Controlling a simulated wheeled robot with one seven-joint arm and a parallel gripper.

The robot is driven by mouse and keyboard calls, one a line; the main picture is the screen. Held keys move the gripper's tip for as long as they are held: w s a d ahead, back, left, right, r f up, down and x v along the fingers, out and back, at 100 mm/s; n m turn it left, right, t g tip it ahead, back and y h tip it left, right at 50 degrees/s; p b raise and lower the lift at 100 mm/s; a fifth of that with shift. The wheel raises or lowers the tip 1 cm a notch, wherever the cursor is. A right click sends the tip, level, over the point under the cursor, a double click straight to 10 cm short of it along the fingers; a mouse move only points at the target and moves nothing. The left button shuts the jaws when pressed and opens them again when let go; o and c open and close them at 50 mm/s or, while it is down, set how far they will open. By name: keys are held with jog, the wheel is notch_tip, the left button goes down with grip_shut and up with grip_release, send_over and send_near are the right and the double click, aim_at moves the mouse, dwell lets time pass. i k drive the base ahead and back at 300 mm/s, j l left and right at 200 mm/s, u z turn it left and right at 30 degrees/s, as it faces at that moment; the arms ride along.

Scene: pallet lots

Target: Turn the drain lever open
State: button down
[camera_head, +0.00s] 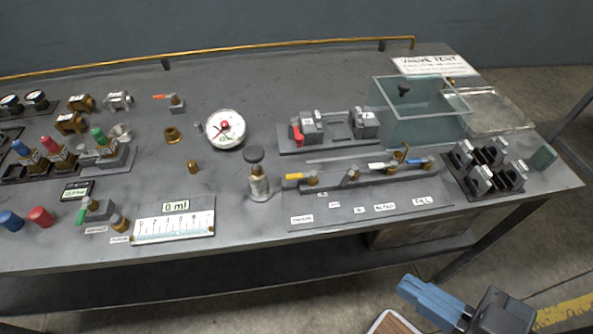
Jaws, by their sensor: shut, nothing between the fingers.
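A valve row stands on a grey plate (400,205) on the bench, right of centre, with small printed labels along its front. The row carries a yellow lever (294,177), a white lever (380,165) and a blue lever (422,161). The rightmost label reads FILL (421,201); the leftmost label (301,219) is too small to read surely, so I cannot tell which lever is the drain lever. My gripper (408,287) is at the lower right, in front of the bench and well apart from the levers. Its blue fingers are shut and empty.
A clear tank (420,115) stands behind the valve row. A rack of black parts (487,168) is at its right, and a bottle (259,184) at its left. A red-handled valve block (305,130) is behind. The bench's front edge lies between my gripper and the levers.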

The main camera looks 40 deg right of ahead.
aim_at(313, 174)
jog(key=k+j+u, duration=0.35)
jog(key=k+j, duration=0.15)
jog(key=j, duration=0.15)
jog(key=k+j+u, duration=0.2)
jog(key=j, duration=0.15)
